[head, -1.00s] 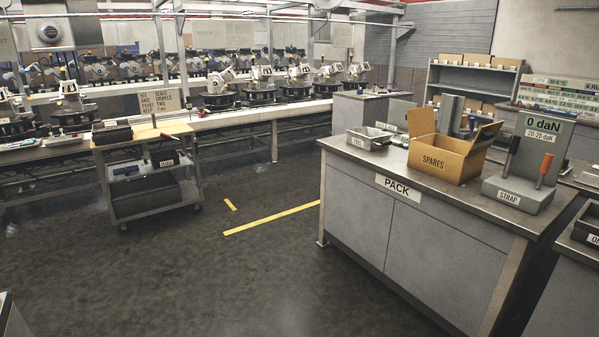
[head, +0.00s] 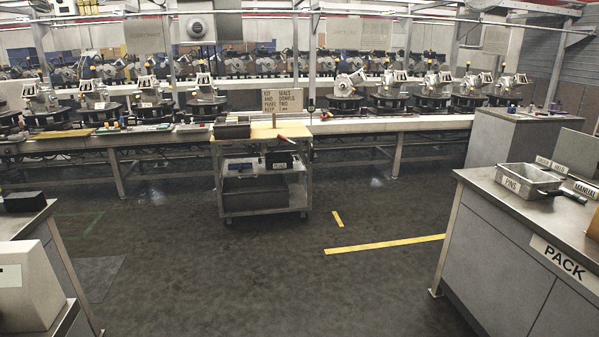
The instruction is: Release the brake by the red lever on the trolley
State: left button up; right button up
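The trolley (head: 263,212) stands on the floor ahead, close against the conveyor bench, with a wooden top and lower shelves. A red lever (head: 281,137) shows as a small red mark at the right part of its top. A dark bin (head: 232,127) sits on the left of the top, and a sign with lettering stands behind. A blue and white item and a dark box lie on the upper shelf. The brake itself cannot be made out. Neither of my grippers is in view.
The conveyor bench (head: 360,125) with several fixtures runs across the back. The PACK bench (head: 500,260) with a PINS tray (head: 527,181) stands at right. Another bench with a black box (head: 24,202) is at left. The floor between is clear, with yellow lines (head: 385,244).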

aim_at(281, 137)
jog(key=i+u, duration=0.45)
jog(key=i, duration=1.5)
